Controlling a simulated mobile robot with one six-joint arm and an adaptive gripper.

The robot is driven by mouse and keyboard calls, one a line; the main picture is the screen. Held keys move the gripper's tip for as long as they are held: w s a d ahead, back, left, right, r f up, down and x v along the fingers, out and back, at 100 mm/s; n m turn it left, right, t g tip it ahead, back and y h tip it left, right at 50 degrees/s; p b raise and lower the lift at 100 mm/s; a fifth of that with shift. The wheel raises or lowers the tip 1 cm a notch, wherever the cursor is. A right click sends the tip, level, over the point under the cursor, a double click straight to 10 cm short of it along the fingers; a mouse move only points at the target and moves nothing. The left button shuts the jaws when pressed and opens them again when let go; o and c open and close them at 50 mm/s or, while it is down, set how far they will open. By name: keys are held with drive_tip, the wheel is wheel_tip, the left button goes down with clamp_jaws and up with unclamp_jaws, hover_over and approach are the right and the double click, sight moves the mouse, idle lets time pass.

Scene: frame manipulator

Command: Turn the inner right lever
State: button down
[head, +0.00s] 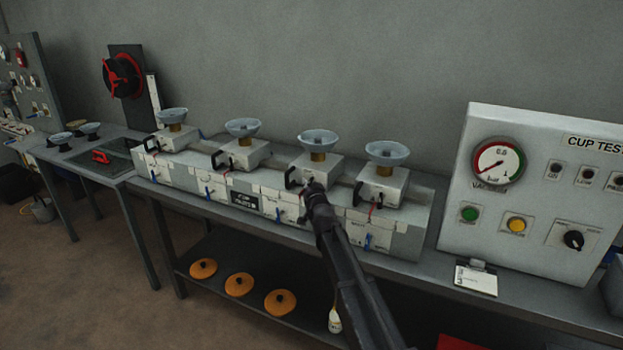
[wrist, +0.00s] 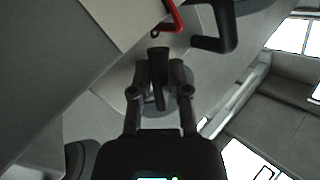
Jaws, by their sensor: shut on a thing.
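The cup tester bench unit (head: 246,199) carries several grey blocks in a row, each with a clear cup and a black handle. My gripper (head: 316,188) is at the front of the third block from the left (head: 317,168), the inner right one. In the wrist view my gripper (wrist: 160,88) is shut on a narrow dark lever (wrist: 158,68). A red lever (wrist: 174,17) and a black handle (wrist: 222,32) show just beyond the fingertips, apart from them. In the head view my arm hides the held lever.
A control panel (head: 545,190) with a gauge stands at the right. Orange lids (head: 239,284) lie on the lower shelf. Small blue levers (head: 277,214) line the unit's front.

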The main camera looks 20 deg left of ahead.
drive_tip(key=shift+w+r+n+h+p, duration=0.1)
drive_tip(key=shift+r+n+h+p, duration=0.25)
drive_tip(key=shift+p, duration=0.1)
drive_tip(key=shift+a+f+n+g+h+p, duration=0.1)
drive_tip(key=shift+n+g+h+p, duration=0.35)
drive_tip(key=shift+n+g+p, duration=0.55)
drive_tip(key=shift+f+n+h+p, duration=0.25)
drive_tip(key=shift+n+h+p, duration=0.45)
drive_tip(key=shift+p, duration=0.35)
drive_tip(key=shift+g, duration=0.3)
drive_tip(key=c, duration=0.6)
unclamp_jaws()
drive_tip(key=shift+f, duration=0.15)
drive_tip(key=shift+r, duration=0.25)
